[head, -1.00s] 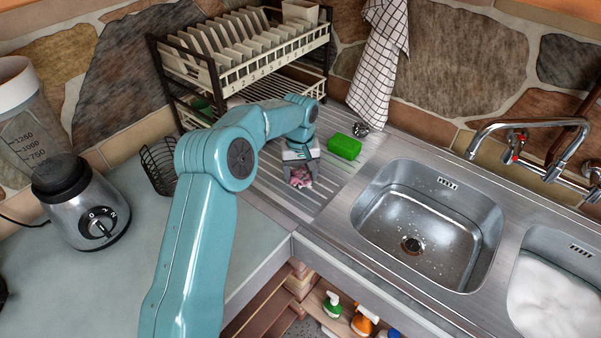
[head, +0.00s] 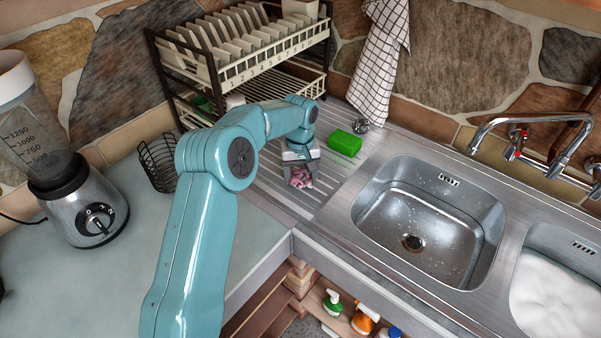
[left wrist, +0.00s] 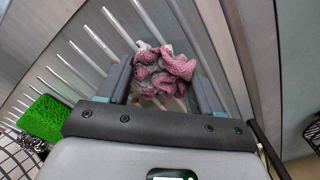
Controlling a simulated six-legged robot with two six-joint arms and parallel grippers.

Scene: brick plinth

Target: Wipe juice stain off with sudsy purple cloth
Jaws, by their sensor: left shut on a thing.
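My left gripper (head: 299,172) is shut on a crumpled pink-purple cloth (head: 300,180) at the ribbed steel drainboard (head: 270,196), left of the sink. In the left wrist view the cloth (left wrist: 163,72) is bunched between the two fingers (left wrist: 160,88), with greyish-white patches on it. I cannot tell whether it touches the ridges. I can make out no juice stain; my arm and the cloth hide part of the drainboard. My right gripper is not in view.
A green sponge (head: 344,143) lies on the drainboard just right of my gripper. A dish rack (head: 240,68) with plates stands behind. An empty sink basin (head: 425,215) and a foam-filled basin (head: 555,295) are to the right. A blender (head: 80,205) stands on the left counter.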

